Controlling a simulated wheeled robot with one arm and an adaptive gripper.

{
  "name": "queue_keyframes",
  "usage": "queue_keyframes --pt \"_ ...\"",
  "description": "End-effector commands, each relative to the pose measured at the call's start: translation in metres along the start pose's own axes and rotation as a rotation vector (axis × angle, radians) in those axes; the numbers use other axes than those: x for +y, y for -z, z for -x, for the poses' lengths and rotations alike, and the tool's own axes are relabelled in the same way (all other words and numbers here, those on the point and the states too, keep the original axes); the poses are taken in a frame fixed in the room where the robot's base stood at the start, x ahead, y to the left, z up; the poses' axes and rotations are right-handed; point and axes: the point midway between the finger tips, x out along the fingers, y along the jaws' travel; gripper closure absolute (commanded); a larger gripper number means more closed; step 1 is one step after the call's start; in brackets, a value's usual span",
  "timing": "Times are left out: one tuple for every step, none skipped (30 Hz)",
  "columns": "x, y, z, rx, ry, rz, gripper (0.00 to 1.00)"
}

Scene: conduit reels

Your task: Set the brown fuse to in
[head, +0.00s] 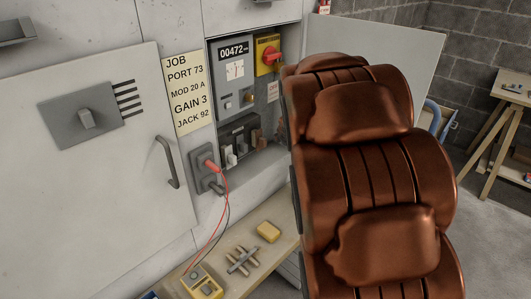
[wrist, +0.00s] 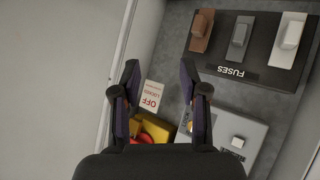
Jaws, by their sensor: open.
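The brown fuse (wrist: 202,31) sits at the left end of the dark fuse block (wrist: 232,72) in the wrist view, which shows the panel upside down. A grey fuse (wrist: 239,37) and a white fuse (wrist: 290,35) stand beside it. In the head view the brown fuse (head: 255,136) is at the right end of the block. I cannot tell how deep it is seated. My gripper (wrist: 160,70) is open and empty, with the brown fuse beyond its tips and to the right. My arm hides the gripper in the head view.
A yellow switch box with a red handle (head: 271,57) is beside a grey meter unit (head: 234,75). Below are a socket with red plug (head: 208,165) and hanging leads. An open cabinet door (head: 425,60) stands right; a bench (head: 225,262) with small items is below.

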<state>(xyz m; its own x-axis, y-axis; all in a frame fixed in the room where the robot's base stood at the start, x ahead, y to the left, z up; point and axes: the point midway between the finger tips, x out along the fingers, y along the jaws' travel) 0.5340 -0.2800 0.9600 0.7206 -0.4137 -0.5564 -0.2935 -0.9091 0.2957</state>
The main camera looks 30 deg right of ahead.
Motion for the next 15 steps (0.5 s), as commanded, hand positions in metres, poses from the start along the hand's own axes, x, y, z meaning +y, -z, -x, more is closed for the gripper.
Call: queue_keyframes --pt "0.004 -0.005 -0.02 0.043 0.007 0.002 0.56" --pt "0.005 -0.003 -0.029 0.076 0.017 0.004 0.56" --pt "0.007 -0.002 -0.04 0.114 0.033 0.008 0.56" --pt "0.008 -0.001 -0.048 0.144 0.047 0.01 0.56" --pt "0.008 0.0 -0.054 0.174 0.061 0.011 0.56" --pt "0.008 0.0 -0.063 0.213 0.083 0.013 0.56" --pt "0.007 0.0 -0.07 0.243 0.103 0.013 0.56" --pt "0.006 -0.001 -0.076 0.268 0.122 0.012 0.56" --pt "0.005 -0.003 -0.084 0.305 0.151 0.01 0.56" --pt "0.004 -0.003 -0.089 0.335 0.174 0.008 0.56" --pt "0.003 -0.006 -0.093 0.359 0.197 0.007 0.56" --pt "0.0 -0.009 -0.099 0.395 0.232 0.001 0.56" --pt "-0.002 -0.012 -0.103 0.42 0.259 -0.004 0.56" --pt "-0.004 -0.015 -0.106 0.444 0.286 -0.008 0.56" --pt "-0.007 -0.018 -0.109 0.479 0.324 -0.016 0.56"
